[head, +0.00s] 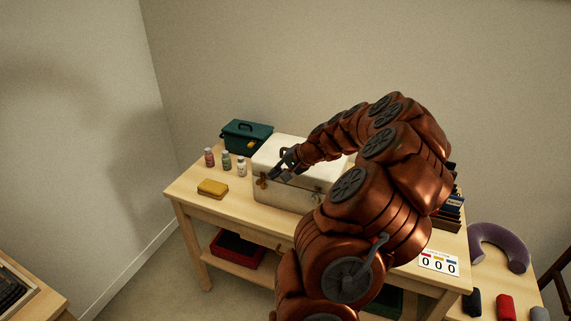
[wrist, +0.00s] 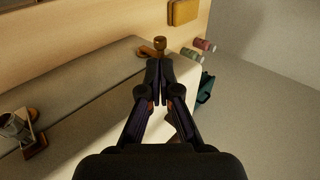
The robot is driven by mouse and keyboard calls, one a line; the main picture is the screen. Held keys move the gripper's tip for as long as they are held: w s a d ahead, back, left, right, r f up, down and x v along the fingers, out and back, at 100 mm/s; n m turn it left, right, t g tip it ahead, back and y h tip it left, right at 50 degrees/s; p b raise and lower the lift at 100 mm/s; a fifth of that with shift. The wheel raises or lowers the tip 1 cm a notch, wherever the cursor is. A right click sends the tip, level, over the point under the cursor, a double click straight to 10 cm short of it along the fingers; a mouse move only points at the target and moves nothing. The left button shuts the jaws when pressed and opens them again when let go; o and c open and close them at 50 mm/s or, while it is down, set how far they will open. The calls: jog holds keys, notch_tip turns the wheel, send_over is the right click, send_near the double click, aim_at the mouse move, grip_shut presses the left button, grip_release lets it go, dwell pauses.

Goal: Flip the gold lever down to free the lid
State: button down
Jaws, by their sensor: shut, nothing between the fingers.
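The white case (head: 285,194) stands on the wooden table with its lid closed. A gold lever (head: 261,183) is on the left part of its front; in the wrist view the lever's round knob (wrist: 160,43) sticks out just beyond my fingertips. My gripper (head: 273,177) is shut and empty, its tips close to the lever at the case's front edge. In the wrist view the fingers (wrist: 159,66) meet together just short of the knob; I cannot tell if they touch it. A second latch (head: 318,196) is farther right on the front, and it also shows in the wrist view (wrist: 35,144).
A teal toolbox (head: 246,138) stands behind left. A counter card (head: 438,263) lies at right. My arm hides the case's right side.

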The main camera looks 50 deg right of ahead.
aim_at(261, 182)
jog(key=shift+p+x, duration=0.7)
jog(key=shift+x, duration=2.1)
